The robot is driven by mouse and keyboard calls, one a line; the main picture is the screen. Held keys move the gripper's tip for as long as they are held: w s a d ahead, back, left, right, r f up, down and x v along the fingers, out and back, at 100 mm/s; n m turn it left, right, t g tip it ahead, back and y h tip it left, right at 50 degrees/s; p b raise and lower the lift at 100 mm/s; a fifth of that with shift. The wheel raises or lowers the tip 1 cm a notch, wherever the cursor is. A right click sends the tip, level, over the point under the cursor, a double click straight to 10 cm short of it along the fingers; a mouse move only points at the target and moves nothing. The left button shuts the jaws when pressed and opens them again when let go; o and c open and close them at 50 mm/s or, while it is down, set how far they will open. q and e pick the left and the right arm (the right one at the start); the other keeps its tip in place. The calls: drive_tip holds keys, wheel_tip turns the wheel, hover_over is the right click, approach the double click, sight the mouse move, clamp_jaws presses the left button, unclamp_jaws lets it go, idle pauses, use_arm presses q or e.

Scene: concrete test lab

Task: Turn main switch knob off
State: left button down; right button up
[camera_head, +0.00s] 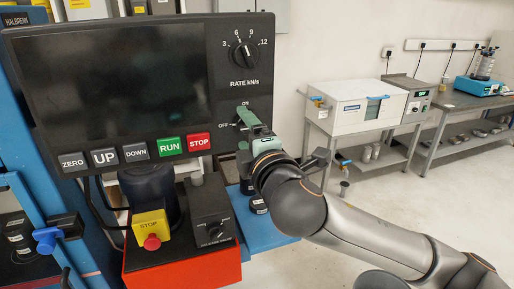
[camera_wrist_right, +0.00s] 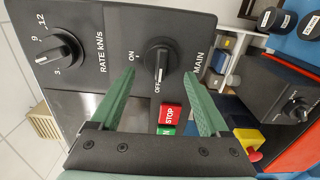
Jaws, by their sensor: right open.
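The main switch knob (camera_wrist_right: 161,60) is a round black dial with a white pointer line, on the dark control panel (camera_wrist_right: 100,75). In the right wrist view its pointer line points down, toward the OFF label (camera_wrist_right: 157,87); the ON label (camera_wrist_right: 133,57) is to its left. My right gripper (camera_wrist_right: 160,76) is open, with its green fingertips on either side of the knob and visible gaps between. In the head view the right gripper (camera_head: 248,122) is at the panel's lower right and mostly covers the knob. My left gripper is not in view.
The rate knob (camera_head: 245,54) sits above the switch. The RUN button (camera_head: 170,146) and STOP button (camera_head: 199,142) are close to its left. A yellow stop box (camera_head: 150,223) and a black box with a small knob (camera_head: 212,215) stand below the panel.

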drive_tip(key=b+v, duration=0.1)
drive_tip(key=v, duration=1)
drive_tip(key=shift+s+b, duration=0.3)
drive_tip(key=shift+d, duration=0.1)
wheel_tip(320, 180, down, 28)
drive_tip(key=w+d+m+g, duration=0.3)
drive_tip(key=m+g, duration=0.2)
drive_tip(key=m, duration=0.6)
drive_tip(key=s+d+f+m+g+h, duration=0.1)
drive_tip(key=s+d+f+m, duration=0.2)
drive_tip(key=s+f, duration=0.3)
drive_tip(key=s+d+f+m+g+h+p, duration=0.1)
drive_tip(key=s+d+f+m, duration=0.2)
drive_tip(key=s+f, duration=0.3)
drive_tip(key=s+d+f+m+h, duration=0.1)
drive_tip(key=s+d+f, duration=0.4)
drive_tip(key=f, duration=0.5)
drive_tip(key=shift+s+f+m+g, duration=0.4)
drive_tip(key=shift+s+m, duration=0.35)
drive_tip(key=shift+m, duration=0.15)
